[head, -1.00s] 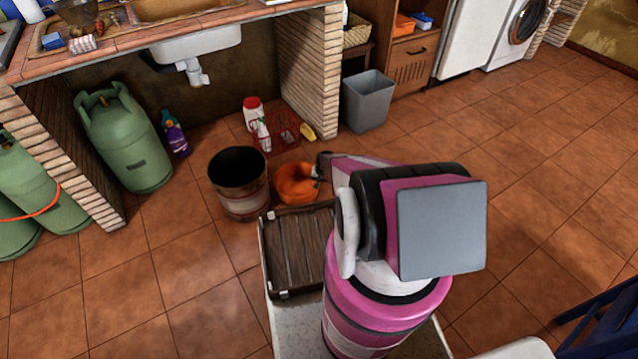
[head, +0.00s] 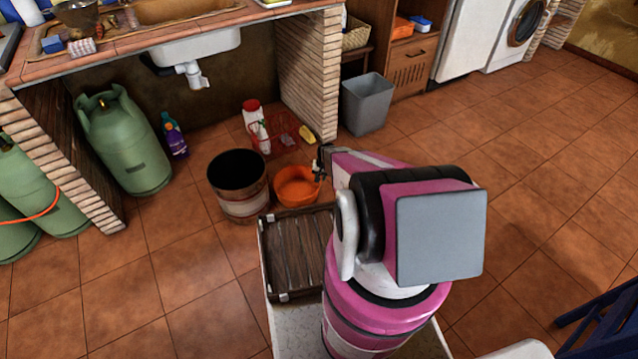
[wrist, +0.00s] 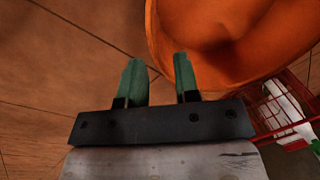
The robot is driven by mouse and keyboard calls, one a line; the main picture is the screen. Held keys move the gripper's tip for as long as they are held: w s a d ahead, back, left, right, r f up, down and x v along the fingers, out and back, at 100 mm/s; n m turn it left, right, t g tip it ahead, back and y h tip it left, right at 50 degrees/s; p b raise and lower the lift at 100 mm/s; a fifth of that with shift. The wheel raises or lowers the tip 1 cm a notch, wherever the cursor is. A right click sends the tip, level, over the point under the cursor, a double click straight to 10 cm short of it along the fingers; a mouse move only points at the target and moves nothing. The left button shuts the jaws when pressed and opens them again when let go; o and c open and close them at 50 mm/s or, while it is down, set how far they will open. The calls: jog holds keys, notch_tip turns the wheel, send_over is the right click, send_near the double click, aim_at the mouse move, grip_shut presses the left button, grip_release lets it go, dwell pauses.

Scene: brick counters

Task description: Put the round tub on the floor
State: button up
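The round tub (head: 297,190) is orange and stands upright on the tiled floor, right of a dark bucket and behind a wooden crate. My gripper (head: 323,165) is just above its right rim in the head view. The wrist view shows the gripper (wrist: 159,80) open, its two green fingers apart with no object between them. The tub (wrist: 225,50) fills the upper right there, close beside the right finger; whether they touch I cannot tell. Part of the tub's right side is hidden by my gripper in the head view.
The bucket (head: 240,207) and the wooden crate (head: 262,255) stand close to the tub. A red basket (wrist: 262,122) and bottles (head: 252,115) are behind it. A grey bin (head: 367,105) stands by the brick pillar (head: 325,80).

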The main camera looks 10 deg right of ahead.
jog(key=s+a+r+n, duration=0.1)
jog(key=s+r, duration=0.6)
jog(key=r, duration=0.7)
jog(key=s+a+r+n+h, duration=0.1)
jog(key=s+a+r, duration=0.2)
jog(key=s+r, duration=0.5)
jog(key=s+a+r+n, duration=0.1)
jog(key=s+r, duration=0.7)
jog(key=r, duration=1.2)
jog(key=shift+a+r+n+g+h, duration=0.2)
jog(key=shift+a+n+g+h, duration=0.1)
jog(key=shift+a, duration=0.6)
